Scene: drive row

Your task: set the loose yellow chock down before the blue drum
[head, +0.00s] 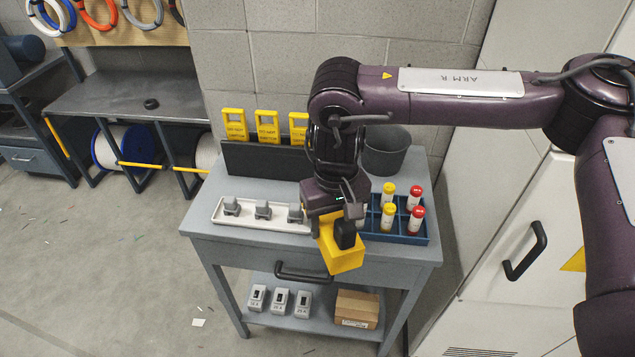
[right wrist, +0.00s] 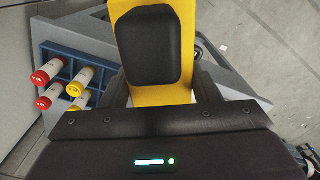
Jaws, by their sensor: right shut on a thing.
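The yellow chock (head: 342,255) is held in my right gripper (head: 338,228), in front of the grey cart's top and above its drawer handle. A drum with a blue rim (head: 100,152) stands on the floor under the bench at the left. A second drum with a pale face (head: 207,152) stands to its right, partly hidden by the cart. My left gripper is not in view.
The grey cart (head: 245,232) carries a white tray (head: 222,217) of grey clips, a blue rack (head: 407,239) with red- and yellow-capped tubes, and a dark bin (head: 388,152). A yellow rail (head: 140,165) crosses before the drums. Floor (head: 110,260) left of the cart is mostly clear.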

